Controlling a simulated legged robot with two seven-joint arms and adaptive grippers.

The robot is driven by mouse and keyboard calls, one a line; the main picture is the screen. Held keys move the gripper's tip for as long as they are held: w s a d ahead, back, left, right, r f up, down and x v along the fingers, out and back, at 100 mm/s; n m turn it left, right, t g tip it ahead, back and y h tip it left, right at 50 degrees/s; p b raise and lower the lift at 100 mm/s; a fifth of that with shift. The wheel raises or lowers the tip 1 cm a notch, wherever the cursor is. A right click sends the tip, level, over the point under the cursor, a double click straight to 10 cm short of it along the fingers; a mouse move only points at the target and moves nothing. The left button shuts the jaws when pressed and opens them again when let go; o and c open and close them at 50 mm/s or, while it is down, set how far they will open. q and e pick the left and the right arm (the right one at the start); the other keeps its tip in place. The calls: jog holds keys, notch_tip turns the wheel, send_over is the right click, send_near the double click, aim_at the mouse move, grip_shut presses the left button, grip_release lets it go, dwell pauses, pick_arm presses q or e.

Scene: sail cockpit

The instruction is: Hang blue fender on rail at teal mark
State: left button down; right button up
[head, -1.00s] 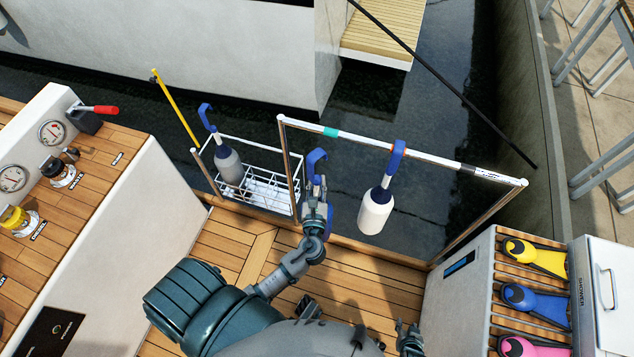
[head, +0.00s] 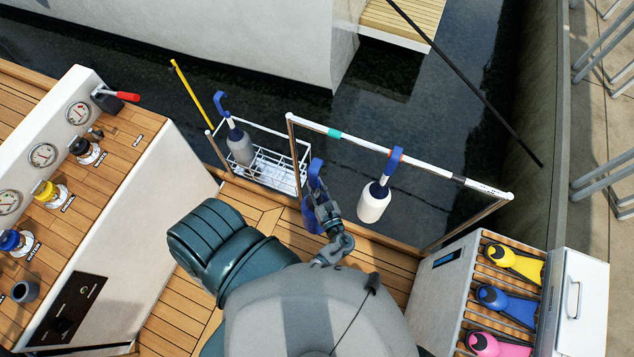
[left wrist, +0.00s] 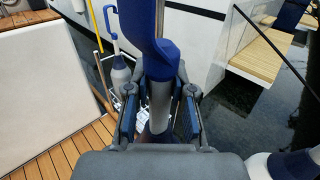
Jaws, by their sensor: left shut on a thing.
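My left gripper (head: 324,208) is shut on the grey stem of the blue fender (head: 309,214), between its hook and body. The blue hook (head: 316,170) points up; in the left wrist view the hook (left wrist: 143,35) rises above the fingers, and the stem (left wrist: 160,100) stands between them. The fender's lower part is mostly hidden by the gripper. The teal mark (head: 334,132) is on the white top rail (head: 430,169) near its left end. In the head view the hook shows just below the mark, apart from the rail. My right gripper is not in view.
A white fender (head: 374,205) hangs from the rail by a blue hook at an orange mark, right of the teal one. A grey fender (head: 240,147) stands in a white wire basket (head: 270,168) at left. A white locker (head: 580,300) stands at right.

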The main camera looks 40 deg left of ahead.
pick_arm(q)
jog(key=w+a+f+b, duration=0.2)
jog(key=w+b, duration=0.2)
jog(key=w, duration=0.3)
jog(key=w+a+f+b, duration=0.1)
jog(key=w+b, duration=0.4)
jog(key=w, duration=0.3)
jog(key=shift+w+a+f, duration=0.15)
jog(key=shift+a+f, duration=0.2)
jog(key=shift+f, duration=0.05)
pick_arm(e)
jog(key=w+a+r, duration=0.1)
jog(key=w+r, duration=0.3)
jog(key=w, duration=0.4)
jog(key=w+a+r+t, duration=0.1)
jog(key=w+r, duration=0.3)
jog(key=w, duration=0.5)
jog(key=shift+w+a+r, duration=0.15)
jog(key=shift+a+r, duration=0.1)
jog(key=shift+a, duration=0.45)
pick_arm(q)
jog(key=c, duration=0.9)
grip_release()
jog(key=shift+f, duration=0.1)
